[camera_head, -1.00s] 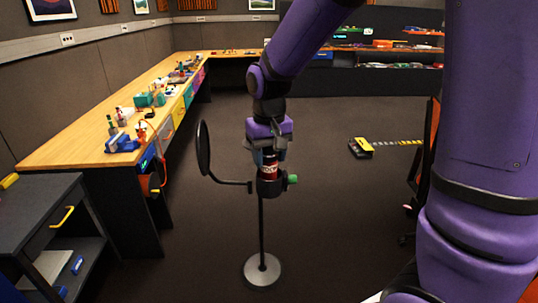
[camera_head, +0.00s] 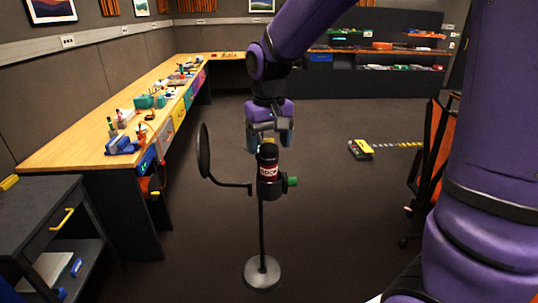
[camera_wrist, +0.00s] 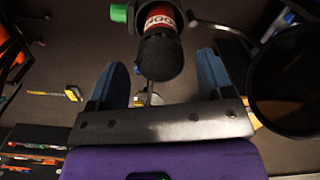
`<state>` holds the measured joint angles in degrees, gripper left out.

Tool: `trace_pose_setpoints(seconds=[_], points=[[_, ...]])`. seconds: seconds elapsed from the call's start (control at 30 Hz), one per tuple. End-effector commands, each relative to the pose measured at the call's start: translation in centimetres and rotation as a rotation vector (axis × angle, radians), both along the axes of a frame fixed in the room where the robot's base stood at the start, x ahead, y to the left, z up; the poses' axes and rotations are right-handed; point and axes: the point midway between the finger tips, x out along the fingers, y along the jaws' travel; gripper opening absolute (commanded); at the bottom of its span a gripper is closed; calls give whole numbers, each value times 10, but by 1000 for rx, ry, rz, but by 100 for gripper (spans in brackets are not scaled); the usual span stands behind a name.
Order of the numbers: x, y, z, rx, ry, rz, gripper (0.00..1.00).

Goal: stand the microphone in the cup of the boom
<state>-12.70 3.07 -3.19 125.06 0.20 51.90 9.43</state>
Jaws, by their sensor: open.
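The microphone (camera_head: 267,162), dark with a red label band, stands upright in the cup (camera_head: 269,188) at the top of the boom stand (camera_head: 262,230). In the wrist view the microphone (camera_wrist: 160,52) shows its dark head toward me, with the red band behind it. A green knob (camera_head: 292,181) sticks out at the cup's right side. My gripper (camera_head: 270,139) is open just above and behind the microphone. In the wrist view its two blue-grey fingers (camera_wrist: 162,75) are spread apart, with nothing held between them.
A round black pop filter (camera_head: 203,150) stands left of the microphone on a curved arm. The stand's round base (camera_head: 262,271) rests on the dark floor. A long wooden bench (camera_head: 85,130) runs along the left, and a grey drawer cart (camera_head: 40,215) stands front left. An orange chair (camera_head: 430,160) is at right.

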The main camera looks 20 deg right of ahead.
Motion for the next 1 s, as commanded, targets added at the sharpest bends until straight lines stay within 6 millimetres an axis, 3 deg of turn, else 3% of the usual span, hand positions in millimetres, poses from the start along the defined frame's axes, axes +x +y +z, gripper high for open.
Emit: trace_pose_setpoints(seconds=[0.1,0.3,0.67,0.83,1.0], points=[[1,0,26,1,-5,0,74],[0,0,59,0,-3,0,74],[-2,-1,78,1,-4,0,74],[-25,-12,91,12,-54,-2,74],[-72,-32,109,25,-151,-3,74]])
